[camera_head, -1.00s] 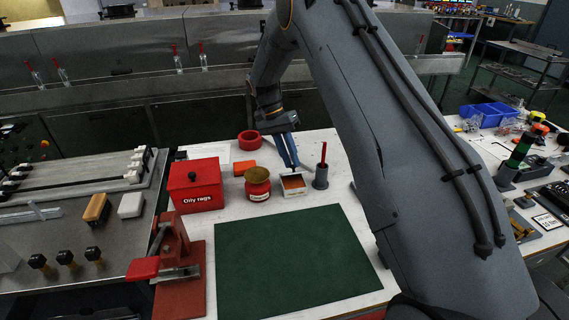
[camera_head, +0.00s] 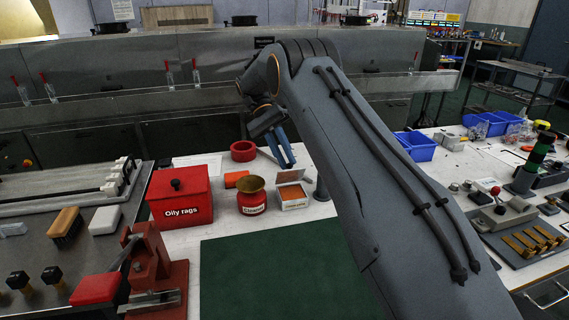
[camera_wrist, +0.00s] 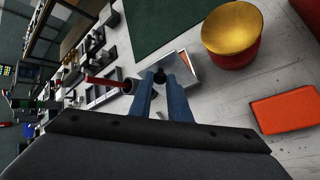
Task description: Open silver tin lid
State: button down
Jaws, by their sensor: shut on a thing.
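The silver tin (camera_head: 294,203) stands on the white bench, with orange-brown contents (camera_head: 292,191) showing. Its lid (camera_head: 290,175) is raised and tilted along the tin's back edge. My gripper (camera_head: 288,166) comes down from behind, with its blue fingertips at the lid. In the wrist view my gripper (camera_wrist: 163,82) is shut on a small dark knob (camera_wrist: 160,76) at the lid.
A red pot with a brass top (camera_head: 251,197) stands close left of the tin. An orange block (camera_head: 235,179), a red ring (camera_head: 243,151) and the Oily rags box (camera_head: 180,196) are further left. A dark cup with a red rod (camera_wrist: 128,86) is close by. The green mat (camera_head: 285,270) is clear.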

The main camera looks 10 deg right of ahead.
jog(key=shift+w, duration=0.1)
dwell(0.4)
jog(key=c, duration=1.7)
grip_release()
jog(key=shift+o, duration=0.2)
jog(key=shift+r+p, duration=0.1)
jog(key=shift+p, duration=0.2)
